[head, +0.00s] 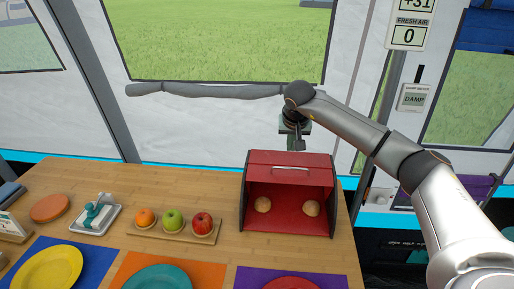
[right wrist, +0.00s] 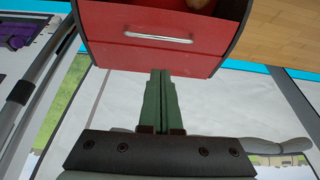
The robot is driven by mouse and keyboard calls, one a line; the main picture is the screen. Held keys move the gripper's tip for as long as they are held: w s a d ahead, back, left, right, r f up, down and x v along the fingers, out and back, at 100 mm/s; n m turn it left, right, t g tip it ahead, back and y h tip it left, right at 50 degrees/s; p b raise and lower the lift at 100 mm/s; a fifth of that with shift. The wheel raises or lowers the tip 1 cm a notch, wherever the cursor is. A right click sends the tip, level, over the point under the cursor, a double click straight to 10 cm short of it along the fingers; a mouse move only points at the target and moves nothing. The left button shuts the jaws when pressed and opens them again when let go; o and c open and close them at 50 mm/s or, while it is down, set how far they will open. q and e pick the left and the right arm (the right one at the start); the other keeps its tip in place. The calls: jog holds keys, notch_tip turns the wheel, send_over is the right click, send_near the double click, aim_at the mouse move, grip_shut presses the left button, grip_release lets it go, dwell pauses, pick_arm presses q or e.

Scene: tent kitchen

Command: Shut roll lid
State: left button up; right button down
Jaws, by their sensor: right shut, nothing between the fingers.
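A red bread box (head: 287,194) with dark edges stands on the wooden counter, its front open. Its red roll lid (head: 290,160) is rolled up at the top, with a silver handle (head: 291,168) across it. Two round rolls (head: 263,205) (head: 312,208) lie inside. My right gripper (head: 298,147) is above the top back of the box, pointing down. In the right wrist view its green fingers (right wrist: 161,75) are shut together and empty, with tips close to the lid's edge; I cannot tell whether they touch. The handle (right wrist: 157,38) lies beyond them. My left gripper is not in view.
Left of the box, a wooden tray (head: 174,232) holds an orange, a green apple and a red apple. Coloured mats with plates (head: 48,268) line the front edge. A small metal tray (head: 96,219) sits farther left. A tent wall with a window is behind.

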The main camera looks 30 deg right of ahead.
aim_at(290, 176)
jog(key=shift+w+d+r, duration=0.3)
jog(key=shift+w+d, duration=0.05)
jog(key=shift+w+d+f, duration=0.1)
jog(key=shift+w+f, duration=0.05)
jog(key=shift+m, duration=0.3)
jog(key=x, duration=0.9)
jog(key=shift+d+f, duration=0.1)
jog(key=shift+f, duration=0.05)
jog(key=shift+d+f, duration=0.1)
jog(key=shift+f, duration=0.05)
jog(key=shift+s+a+r+p, duration=0.2)
jog(key=shift+s+a+p, duration=0.15)
jog(key=shift+s+a, duration=0.35)
jog(key=shift+s+a+r+p, duration=0.25)
jog(key=shift+s+a, duration=0.25)
jog(key=shift+s, duration=0.35)
jog(key=shift+s+f, duration=0.1)
jog(key=shift+f, duration=0.05)
